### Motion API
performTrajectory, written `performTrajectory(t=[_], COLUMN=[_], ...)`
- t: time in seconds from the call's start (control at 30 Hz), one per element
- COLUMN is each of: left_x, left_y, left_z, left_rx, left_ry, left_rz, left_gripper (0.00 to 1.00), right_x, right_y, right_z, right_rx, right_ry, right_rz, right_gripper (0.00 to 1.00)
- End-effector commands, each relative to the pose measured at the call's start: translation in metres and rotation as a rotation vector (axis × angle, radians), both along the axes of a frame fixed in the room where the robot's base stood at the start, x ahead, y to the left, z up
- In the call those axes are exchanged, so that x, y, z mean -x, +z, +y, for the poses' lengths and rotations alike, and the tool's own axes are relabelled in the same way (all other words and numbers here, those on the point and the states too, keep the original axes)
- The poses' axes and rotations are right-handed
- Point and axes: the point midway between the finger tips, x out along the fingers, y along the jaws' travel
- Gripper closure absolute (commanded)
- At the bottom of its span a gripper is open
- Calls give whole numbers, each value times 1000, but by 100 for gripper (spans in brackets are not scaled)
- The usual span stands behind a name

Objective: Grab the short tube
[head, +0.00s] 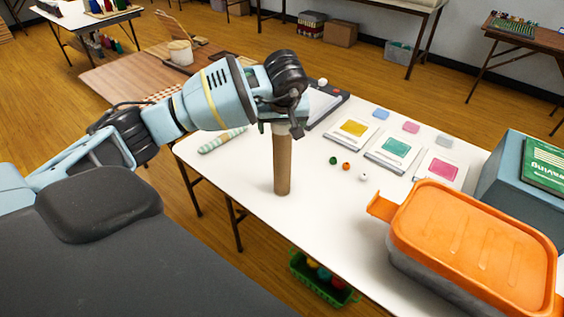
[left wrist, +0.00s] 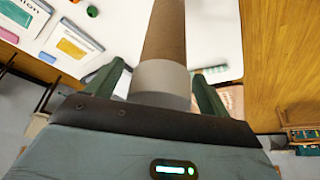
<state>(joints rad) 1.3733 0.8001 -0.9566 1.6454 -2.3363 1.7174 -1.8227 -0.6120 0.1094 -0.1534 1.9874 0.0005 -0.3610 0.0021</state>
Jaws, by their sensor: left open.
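A brown cardboard tube (head: 283,165) stands upright on the white table, directly below my left gripper (head: 282,128). In the left wrist view the tube (left wrist: 164,35) has a pale grey-white end (left wrist: 160,82) that lies between the two green fingers of my left gripper (left wrist: 160,88). The left gripper is open, with a finger on each side of the tube's top end. A gap shows at the right finger; contact on the left side is hard to tell. My right gripper is not in view.
The white table (head: 330,225) also holds a patterned roll (head: 222,140), several colored ink pads, small beads, and an orange-lidded box (head: 475,240) at right. A blue-grey box (head: 525,195) with a green book stands behind it. A green basket (head: 322,280) sits below the table.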

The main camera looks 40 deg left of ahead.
Motion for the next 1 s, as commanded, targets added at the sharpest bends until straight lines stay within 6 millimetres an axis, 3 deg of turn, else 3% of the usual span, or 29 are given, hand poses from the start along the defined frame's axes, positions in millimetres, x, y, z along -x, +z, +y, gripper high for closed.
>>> performTrajectory(t=[0.17,0.63,1.0], left_x=[0,0,-1], left_y=[1,1,5], left_z=[0,0,0], left_rx=[0,0,0], left_ry=[0,0,0], left_rz=[-1,-1,-4], left_gripper=[20,80,81], right_x=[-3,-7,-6], right_y=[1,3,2], right_z=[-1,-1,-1], right_rx=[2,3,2], right_ry=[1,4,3], right_rz=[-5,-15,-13], right_gripper=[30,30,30])
